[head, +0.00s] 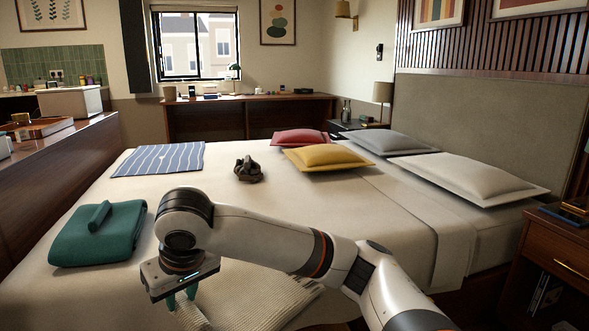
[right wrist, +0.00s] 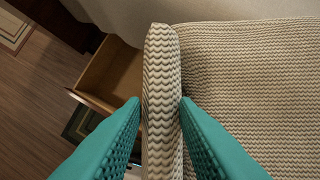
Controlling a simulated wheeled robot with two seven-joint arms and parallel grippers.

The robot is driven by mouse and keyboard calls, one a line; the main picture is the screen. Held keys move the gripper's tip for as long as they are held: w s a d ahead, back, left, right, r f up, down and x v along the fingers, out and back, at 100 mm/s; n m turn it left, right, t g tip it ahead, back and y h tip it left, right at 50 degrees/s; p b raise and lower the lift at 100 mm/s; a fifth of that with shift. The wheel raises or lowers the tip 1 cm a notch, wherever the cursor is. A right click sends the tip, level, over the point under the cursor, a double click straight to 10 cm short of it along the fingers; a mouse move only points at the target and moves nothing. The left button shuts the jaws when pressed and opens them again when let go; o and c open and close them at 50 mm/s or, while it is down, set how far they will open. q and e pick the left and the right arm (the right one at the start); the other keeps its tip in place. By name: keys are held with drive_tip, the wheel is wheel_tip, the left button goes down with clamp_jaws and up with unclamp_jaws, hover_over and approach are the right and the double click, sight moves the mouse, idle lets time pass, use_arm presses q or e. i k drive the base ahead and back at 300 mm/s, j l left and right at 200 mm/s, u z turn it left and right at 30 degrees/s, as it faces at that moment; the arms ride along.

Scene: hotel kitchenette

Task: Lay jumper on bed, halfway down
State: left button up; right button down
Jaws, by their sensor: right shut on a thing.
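The cream knitted jumper (head: 268,293) lies near the front edge of the bed (head: 235,215), with its lower part cut off by the picture's edge. My right gripper (head: 180,299) points down at the jumper's left side. In the right wrist view, its teal fingers are shut on a raised, rolled edge of the jumper (right wrist: 162,75). The rest of the jumper (right wrist: 255,90) spreads to the right of the fingers there. My arm hides part of the jumper and bed in the head view. My left gripper is not in view.
A green folded cloth (head: 98,238) with a small roll on it lies left of my gripper. A striped blue cloth (head: 160,158), a dark brown object (head: 248,170) and several pillows lie farther back. An open drawer (right wrist: 108,68) shows below the bed edge. The bed's middle is mostly clear.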

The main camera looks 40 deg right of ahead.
sight(288, 220)
drive_tip(key=k+l+u, duration=0.1)
drive_tip(key=l, duration=0.3)
drive_tip(key=k+l+u, duration=0.1)
drive_tip(key=l, duration=0.3)
drive_tip(key=k+l+u, duration=0.1)
drive_tip(key=l, duration=0.3)
drive_tip(key=k+l+u, duration=0.1)
drive_tip(key=l, duration=0.25)
drive_tip(key=k+l, duration=0.2)
drive_tip(key=l, duration=0.2)
drive_tip(key=k+l+u, duration=0.15)
drive_tip(key=l, duration=0.2)
drive_tip(key=i+l+u, duration=0.15)
drive_tip(key=l, duration=0.5)
drive_tip(key=l+u, duration=0.1)
drive_tip(key=l, duration=0.6)
drive_tip(key=i+l+u, duration=0.15)
drive_tip(key=l, duration=0.55)
